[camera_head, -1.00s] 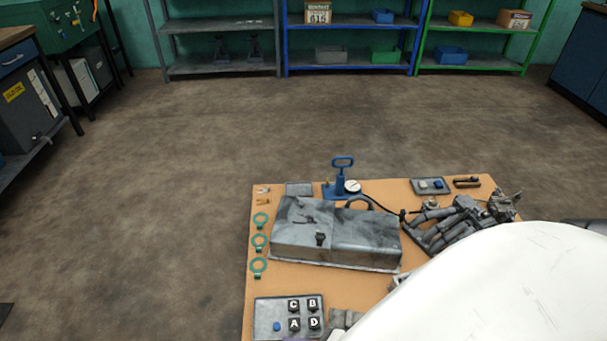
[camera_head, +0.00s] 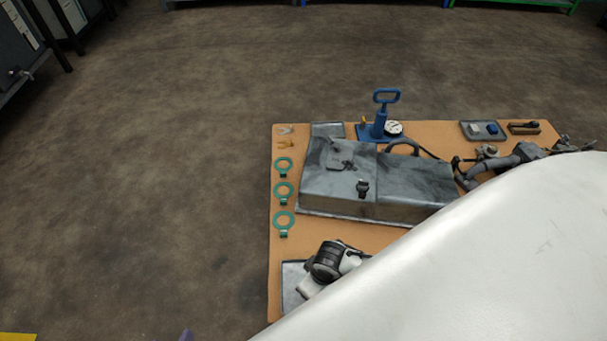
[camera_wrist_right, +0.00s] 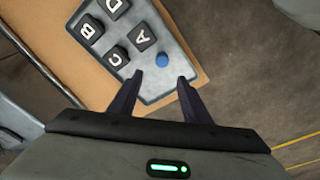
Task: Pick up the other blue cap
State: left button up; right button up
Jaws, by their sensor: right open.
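In the right wrist view a small round blue cap (camera_wrist_right: 162,60) lies on a grey tray (camera_wrist_right: 178,82), near its corner beside lettered black blocks. My right gripper (camera_wrist_right: 158,80) is open and empty, its dark fingers pointing at that corner with the cap just beyond and between their tips. Another blue piece (camera_head: 492,129) lies in a small grey tray (camera_head: 468,137) at the table's back right. A small purple tip (camera_head: 187,336), possibly my left gripper, shows at the bottom edge.
A large grey metal cover (camera_head: 410,182) fills the table's middle. A blue hand pump (camera_head: 380,122) with a gauge stands behind it. Several green rings (camera_head: 284,190) lie along the left edge. The floor left of the table is clear.

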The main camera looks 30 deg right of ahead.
notch_tip(320, 180, down, 4)
jog(key=shift+a+f+b, duration=0.1)
jog(key=shift+f+b, duration=0.05)
jog(key=shift+b, duration=0.85)
notch_tip(320, 180, down, 4)
jog(key=b, duration=0.3)
jog(key=shift+a+f, duration=0.1)
jog(key=shift+f, duration=0.15)
jog(key=shift+f+b, duration=0.25)
jog(key=shift+b, duration=0.1)
jog(key=shift+w, duration=0.1)
pick_arm(q)
jog(key=d, duration=0.1)
jog(key=d+h, duration=0.1)
jog(key=d, duration=0.1)
jog(key=shift+w+d+r+m+h, duration=0.3)
jog(key=shift+w+r+m+h, duration=0.05)
jog(key=shift+w+m+h, duration=0.05)
pick_arm(e)
grip_shut()
jog(key=shift+r, duration=0.1)
